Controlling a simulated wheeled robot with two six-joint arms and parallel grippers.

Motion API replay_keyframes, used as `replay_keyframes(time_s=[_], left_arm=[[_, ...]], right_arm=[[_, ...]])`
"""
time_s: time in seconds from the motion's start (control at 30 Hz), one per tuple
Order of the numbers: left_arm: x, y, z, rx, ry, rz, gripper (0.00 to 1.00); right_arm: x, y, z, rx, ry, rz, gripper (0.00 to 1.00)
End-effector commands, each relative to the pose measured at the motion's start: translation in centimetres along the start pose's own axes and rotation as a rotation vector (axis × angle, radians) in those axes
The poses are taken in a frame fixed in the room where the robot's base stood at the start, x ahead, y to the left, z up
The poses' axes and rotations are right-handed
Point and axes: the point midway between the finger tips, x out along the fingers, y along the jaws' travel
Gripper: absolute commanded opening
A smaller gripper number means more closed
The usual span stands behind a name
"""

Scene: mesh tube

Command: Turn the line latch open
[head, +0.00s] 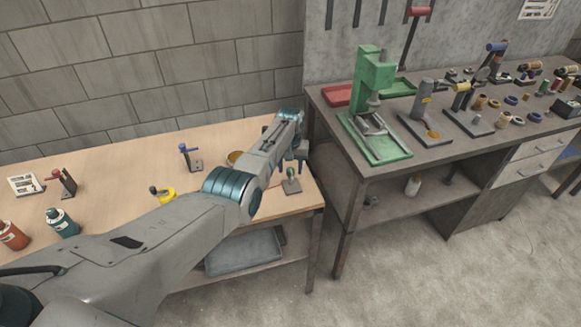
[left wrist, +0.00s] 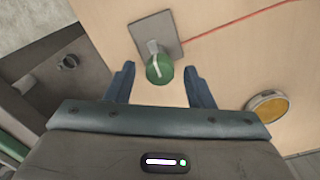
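A latch with a round green knob (head: 291,173) stands on a grey plate (head: 291,187) near the right end of the wooden bench. In the left wrist view the green knob (left wrist: 159,70) has a pale bar across its face, and a thin red line runs right from near its grey plate (left wrist: 168,28). My left gripper (head: 291,163) is over the latch. In the left wrist view my left gripper (left wrist: 158,80) is open, its fingers on either side of the knob with gaps, not visibly touching it. My right gripper is not in view.
A blue-handled device (head: 190,156), a red-handled device (head: 62,183) and a yellow item (head: 165,195) stand farther left on the bench. A brass-rimmed disc (left wrist: 268,107) lies right of the latch in the wrist view. A green press (head: 372,105) stands on the grey workbench at right.

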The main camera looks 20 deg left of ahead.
Motion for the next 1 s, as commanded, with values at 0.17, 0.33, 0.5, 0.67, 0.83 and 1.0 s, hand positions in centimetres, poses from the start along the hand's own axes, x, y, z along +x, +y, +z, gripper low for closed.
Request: replay_keyframes(time_s=[0.17, 0.33, 0.5, 0.67, 0.83, 1.0], left_arm=[[0.0, 0.0, 0.1, 0.001, -0.001, 0.000, 0.48], [-1.0, 0.0, 0.0, 0.001, 0.001, 0.000, 0.48], [-3.5, 0.0, 0.0, 0.001, 0.002, 0.001, 0.48], [-6.6, 0.0, -0.1, 0.000, 0.004, 0.001, 0.48], [-9.3, 0.0, 0.0, 0.000, 0.001, 0.000, 0.48], [-10.6, 0.0, 0.0, 0.000, 0.000, 0.000, 0.48]], right_arm=[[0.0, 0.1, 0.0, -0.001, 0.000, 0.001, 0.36], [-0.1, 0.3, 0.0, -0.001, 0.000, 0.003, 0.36], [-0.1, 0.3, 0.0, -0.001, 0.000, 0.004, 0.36], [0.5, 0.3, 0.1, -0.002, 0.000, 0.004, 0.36], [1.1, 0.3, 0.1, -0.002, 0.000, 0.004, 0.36], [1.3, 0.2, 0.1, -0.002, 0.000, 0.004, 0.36]])
